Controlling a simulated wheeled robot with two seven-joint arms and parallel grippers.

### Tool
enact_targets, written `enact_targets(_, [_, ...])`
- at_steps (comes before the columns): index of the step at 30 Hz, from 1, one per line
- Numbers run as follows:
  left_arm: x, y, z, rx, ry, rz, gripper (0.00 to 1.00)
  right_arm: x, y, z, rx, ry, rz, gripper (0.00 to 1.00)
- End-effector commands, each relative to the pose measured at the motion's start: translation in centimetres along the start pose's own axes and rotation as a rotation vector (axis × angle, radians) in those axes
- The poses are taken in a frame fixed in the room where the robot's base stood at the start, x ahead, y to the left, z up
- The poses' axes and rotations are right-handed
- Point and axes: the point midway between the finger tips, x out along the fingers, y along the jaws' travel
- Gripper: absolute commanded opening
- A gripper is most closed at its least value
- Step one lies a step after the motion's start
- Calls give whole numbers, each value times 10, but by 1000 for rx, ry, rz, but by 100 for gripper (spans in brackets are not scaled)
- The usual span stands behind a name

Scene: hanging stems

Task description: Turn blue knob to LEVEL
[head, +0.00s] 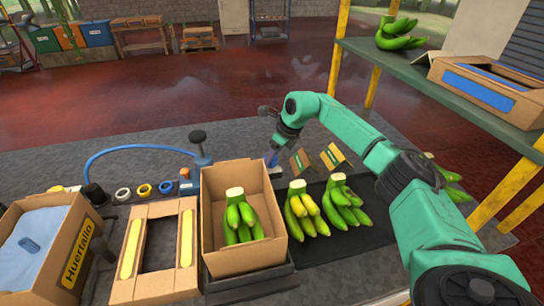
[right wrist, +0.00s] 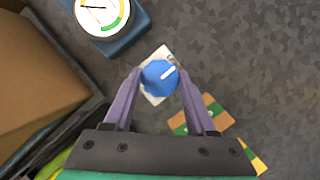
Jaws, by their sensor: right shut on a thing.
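The blue knob (right wrist: 158,78) sits on a small pale plate (right wrist: 152,99) in the right wrist view, and a white pointer line on it points toward the upper right. The plate's lettering is too small to read. My right gripper (right wrist: 158,82) has its two purple fingers on either side of the knob and is shut on it. In the head view the right gripper (head: 272,158) reaches down just behind the open cardboard box, and the knob is hard to make out there. My left gripper is not in view.
A round gauge (right wrist: 101,16) on a blue body stands near the knob. An open cardboard box (head: 237,262) with green bananas stands in front of the gripper. Small cards (head: 334,157) stand to its right, near more banana bunches (head: 343,205). A green shelf (head: 430,80) is at right.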

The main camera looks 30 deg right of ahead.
Motion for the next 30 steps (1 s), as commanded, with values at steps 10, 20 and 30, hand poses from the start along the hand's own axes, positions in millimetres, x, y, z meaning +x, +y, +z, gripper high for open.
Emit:
enact_targets(10, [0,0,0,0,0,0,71,0,0,0,0,-1,-1,86])
enact_targets(20, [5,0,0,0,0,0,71,-19,-1,0,-1,-4,-3,86])
enact_targets(30, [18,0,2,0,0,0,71,-116,-1,0,0,-6,-5,86])
